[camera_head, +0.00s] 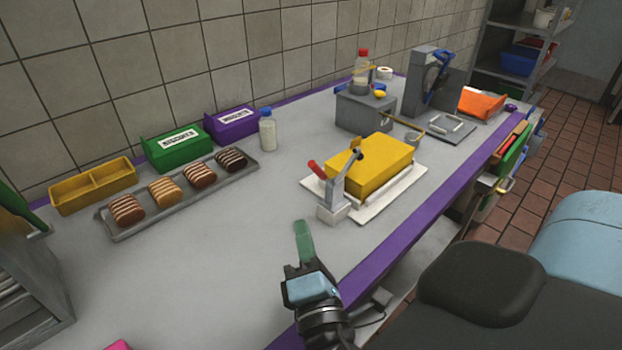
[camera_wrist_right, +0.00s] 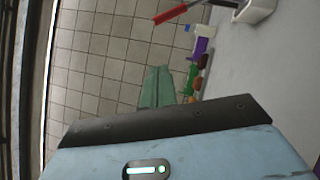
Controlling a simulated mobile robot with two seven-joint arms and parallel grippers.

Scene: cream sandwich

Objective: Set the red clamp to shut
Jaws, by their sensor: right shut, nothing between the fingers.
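The red clamp's handle (camera_head: 318,170) tilts up and to the left from its grey base, at the near left corner of the white board (camera_head: 386,205). The clamp's grey arm rises toward the yellow block (camera_head: 381,172), with its dark end at the block's near top edge; I cannot tell whether it touches. In the right wrist view the red handle (camera_wrist_right: 172,12) shows at the top, beside the pale clamp base (camera_wrist_right: 255,10). My right gripper (camera_head: 303,230), with green fingers, is shut and empty, in front of the clamp and apart from it. The fingers also show in the wrist view (camera_wrist_right: 158,78). My left gripper is out of view.
A tray (camera_head: 222,184) of iced cakes, a yellow bin (camera_head: 93,186), green (camera_head: 177,147) and purple (camera_head: 232,123) boxes and a bottle (camera_head: 267,131) stand along the wall. Grey machines stand behind the block.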

